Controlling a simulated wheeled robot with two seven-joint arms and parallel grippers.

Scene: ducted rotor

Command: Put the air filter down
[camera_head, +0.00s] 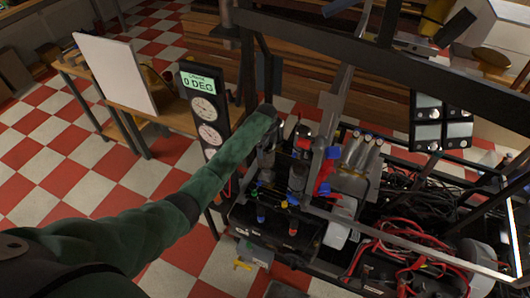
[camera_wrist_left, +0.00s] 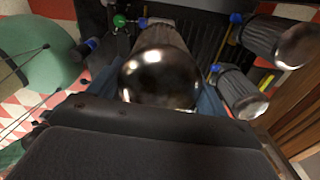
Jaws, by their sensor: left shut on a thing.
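My left arm reaches in from the left in the head view, and its gripper (camera_head: 284,132) is over the machine frame. In the left wrist view, the air filter (camera_wrist_left: 158,80) appears as a dark cylinder with a shiny rounded metal end. The left gripper (camera_wrist_left: 162,96) is shut on it, with a bluish finger on each side. Its far end points toward a dark ribbed part with blue and green fittings; I cannot tell whether it touches. In the head view the filter is hard to tell from the parts around the hand. My right gripper is not in view.
Two similar metal-ended cylinders (camera_wrist_left: 240,94) stand close to the right in the wrist view. Frame bars, red and black cables (camera_head: 410,245) and silver cylinders (camera_head: 360,154) crowd the right. A gauge panel (camera_head: 205,108) stands left of the hand. Checkered floor lies open at left.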

